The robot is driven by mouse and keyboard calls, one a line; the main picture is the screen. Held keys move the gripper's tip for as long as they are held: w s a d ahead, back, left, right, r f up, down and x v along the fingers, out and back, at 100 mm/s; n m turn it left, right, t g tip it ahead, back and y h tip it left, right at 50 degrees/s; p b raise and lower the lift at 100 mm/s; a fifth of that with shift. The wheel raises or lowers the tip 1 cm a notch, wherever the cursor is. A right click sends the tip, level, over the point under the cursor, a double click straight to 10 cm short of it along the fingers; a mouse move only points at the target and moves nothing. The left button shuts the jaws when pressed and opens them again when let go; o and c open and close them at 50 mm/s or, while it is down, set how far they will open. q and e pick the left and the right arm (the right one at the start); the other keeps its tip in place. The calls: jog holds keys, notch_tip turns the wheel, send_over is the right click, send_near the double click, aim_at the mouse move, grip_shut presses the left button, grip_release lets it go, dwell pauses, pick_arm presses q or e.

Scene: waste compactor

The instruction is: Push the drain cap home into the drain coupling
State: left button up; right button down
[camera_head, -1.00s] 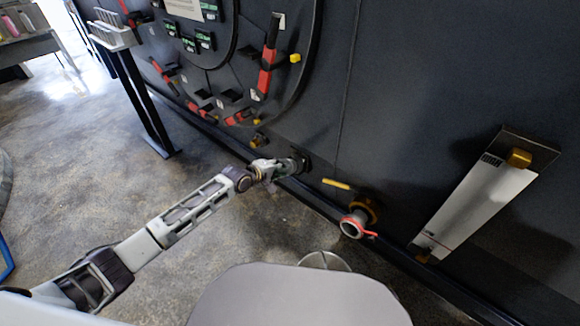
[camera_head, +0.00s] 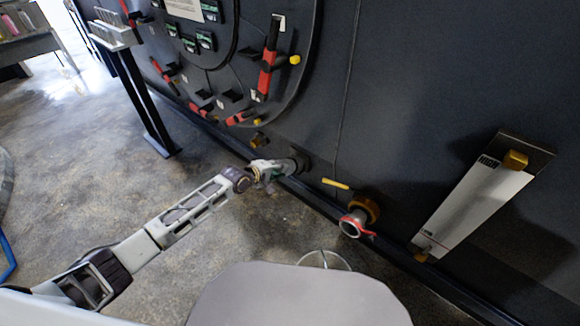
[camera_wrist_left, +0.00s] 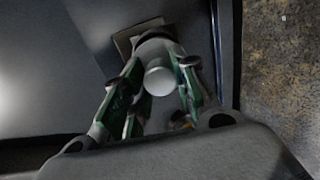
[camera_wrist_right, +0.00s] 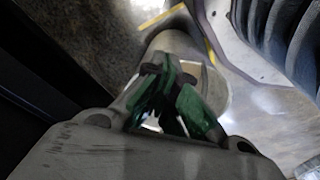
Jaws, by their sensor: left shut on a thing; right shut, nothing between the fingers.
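My left gripper (camera_head: 277,169) reaches to the foot of the dark wall in the head view. It is shut on the drain cap, a pale round piece (camera_wrist_left: 160,78) seen between its green-padded fingers in the left wrist view. The drain coupling (camera_head: 299,161) is a short grey and dark fitting on the wall, directly in front of the fingertips. In the left wrist view, a light grey collar in line with the cap stands before a square plate on the wall. How deep the cap sits is hidden. My right gripper (camera_wrist_right: 172,98) is shut and empty in the right wrist view.
To the right along the wall is a pipe outlet with a red clamp (camera_head: 353,223), below a yellow lever (camera_head: 336,184). A white panel (camera_head: 474,207) is farther right. A dark rail runs along the wall's foot. A stand (camera_head: 145,95) is at the left.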

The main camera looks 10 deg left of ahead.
pick_arm(q)
jog(key=shift+s+a+r+p, duration=0.2)
jog(key=shift+s+r+p, duration=0.05)
jog(key=shift+p, duration=0.25)
pick_arm(e)
jog(key=shift+s+d+f, duration=0.15)
jog(key=shift+d+f, duration=0.1)
jog(key=shift+f, duration=0.5)
jog(key=shift+s+d+f, duration=0.15)
jog(key=shift+d+f, duration=0.05)
jog(key=shift+f, duration=0.5)
pick_arm(q)
jog(key=shift+s+a+r, duration=0.1)
jog(key=shift+s+r, duration=0.05)
pick_arm(e)
jog(key=shift+s+d+f, duration=0.2)
jog(key=shift+d+f, duration=0.05)
jog(key=shift+f, duration=0.4)
pick_arm(q)
jog(key=shift+p, duration=0.35)
pick_arm(e)
jog(key=shift+s+d+f, duration=0.15)
jog(key=shift+f, duration=0.15)
